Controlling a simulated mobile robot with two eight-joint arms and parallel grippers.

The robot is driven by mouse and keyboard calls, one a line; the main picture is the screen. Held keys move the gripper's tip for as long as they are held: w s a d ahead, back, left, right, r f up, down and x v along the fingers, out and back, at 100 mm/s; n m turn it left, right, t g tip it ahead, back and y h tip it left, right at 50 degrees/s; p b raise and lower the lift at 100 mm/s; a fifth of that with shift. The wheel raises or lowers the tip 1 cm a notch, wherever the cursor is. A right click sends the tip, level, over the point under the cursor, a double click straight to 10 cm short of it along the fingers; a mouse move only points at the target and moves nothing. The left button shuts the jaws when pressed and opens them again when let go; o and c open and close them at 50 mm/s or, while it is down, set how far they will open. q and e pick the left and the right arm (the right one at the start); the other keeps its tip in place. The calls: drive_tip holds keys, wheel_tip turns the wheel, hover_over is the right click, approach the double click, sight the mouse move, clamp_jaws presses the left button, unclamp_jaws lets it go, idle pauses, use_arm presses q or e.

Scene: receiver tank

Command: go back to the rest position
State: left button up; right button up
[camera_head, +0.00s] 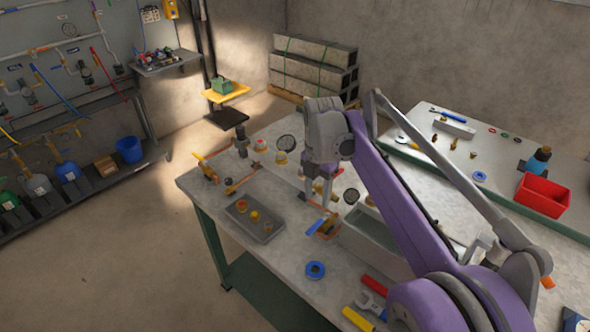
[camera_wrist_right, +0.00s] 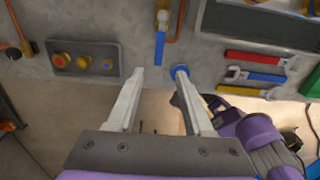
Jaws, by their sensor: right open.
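My right gripper (camera_head: 320,198) hangs over the near workbench (camera_head: 205,185) in the head view, below my purple arm, which reaches in from the lower right. In the right wrist view its two pale fingers (camera_wrist_right: 158,78) are apart, with nothing between them. They point towards the bench edge, near a blue-handled valve (camera_wrist_right: 160,48) and a blue ring (camera_wrist_right: 182,71). My left gripper is in neither view. My arm hides part of the bench and the grey bin.
A grey tray (camera_head: 237,221) holds several brass parts. A grey bin (camera_head: 365,238), a blue tape roll (camera_head: 315,270) and wrenches (camera_head: 370,304) lie near my arm. A second bench at right carries a red bin (camera_head: 542,195). The floor at left is clear.

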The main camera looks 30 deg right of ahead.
drive_tip(key=s+a+f+m+t, duration=0.2)
drive_tip(key=s+a+f+m, duration=0.4)
drive_tip(key=s+m, duration=0.4)
drive_tip(key=s+a+f+m+t, duration=0.3)
drive_tip(key=s+a+f+m, duration=0.3)
drive_tip(key=s+m, duration=0.4)
drive_tip(key=m, duration=0.2)
drive_tip(key=shift+s+f+m, duration=0.3)
drive_tip(key=shift+s+f, duration=0.05)
drive_tip(key=shift+s, duration=0.05)
drive_tip(key=shift+d, duration=0.15)
